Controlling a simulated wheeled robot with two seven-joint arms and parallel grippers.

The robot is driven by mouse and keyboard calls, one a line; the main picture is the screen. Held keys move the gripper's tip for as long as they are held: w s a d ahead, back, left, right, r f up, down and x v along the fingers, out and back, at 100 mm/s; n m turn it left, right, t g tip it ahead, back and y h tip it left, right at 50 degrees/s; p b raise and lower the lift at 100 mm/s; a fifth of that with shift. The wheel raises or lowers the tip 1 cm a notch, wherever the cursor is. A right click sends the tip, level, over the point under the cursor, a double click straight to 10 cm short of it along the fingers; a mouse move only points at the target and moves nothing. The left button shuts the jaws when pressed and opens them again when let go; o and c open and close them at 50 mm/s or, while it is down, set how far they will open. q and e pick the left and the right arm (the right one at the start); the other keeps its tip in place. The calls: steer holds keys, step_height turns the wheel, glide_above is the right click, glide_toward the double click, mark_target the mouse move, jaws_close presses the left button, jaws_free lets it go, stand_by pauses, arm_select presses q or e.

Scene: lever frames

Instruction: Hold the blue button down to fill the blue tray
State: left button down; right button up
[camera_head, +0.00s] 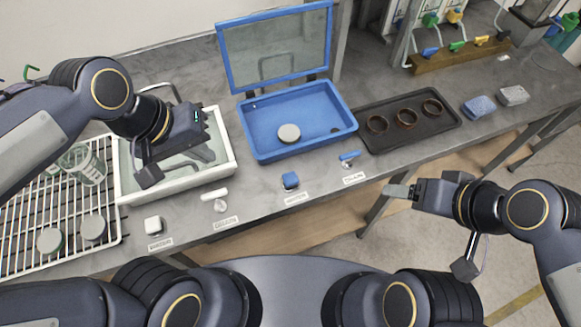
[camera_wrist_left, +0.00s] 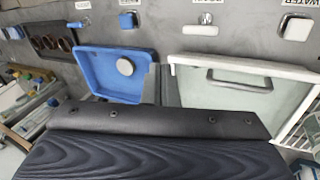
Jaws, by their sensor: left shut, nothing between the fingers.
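The blue button (camera_head: 290,180) sits on the counter's front strip, with a label in front of it. It also shows in the left wrist view (camera_wrist_left: 127,20), with nothing touching it. The blue tray (camera_head: 262,156) stands behind it with its clear, blue-framed lid (camera_head: 275,48) raised. A round grey disc (camera_head: 289,133) lies in the tray, and no liquid is clearly visible. My left gripper (camera_head: 208,150) is shut and empty above the white basin, left of the tray. My right gripper (camera_head: 388,190) is past the counter's front edge; its finger gap cannot be made out.
The white basin (camera_head: 231,165) stands left of the blue tray. A white button (camera_head: 153,225), a white lever (camera_head: 214,194) and a blue lever (camera_head: 350,156) line the counter front. A wire rack (camera_head: 70,215) is at left, a dark tray (camera_head: 449,123) with brown rings at right.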

arm_select(q)
steer(key=w+d+g+y, duration=0.2)
steer(key=w+d, duration=0.2)
steer(key=d, duration=0.3)
steer(key=n+y, duration=0.2)
glide_above(291, 178)
steer(key=shift+f+b, duration=0.25)
steer(key=shift+b, duration=0.2)
step_height(291, 178, down, 14)
steer(key=shift+f, duration=0.1)
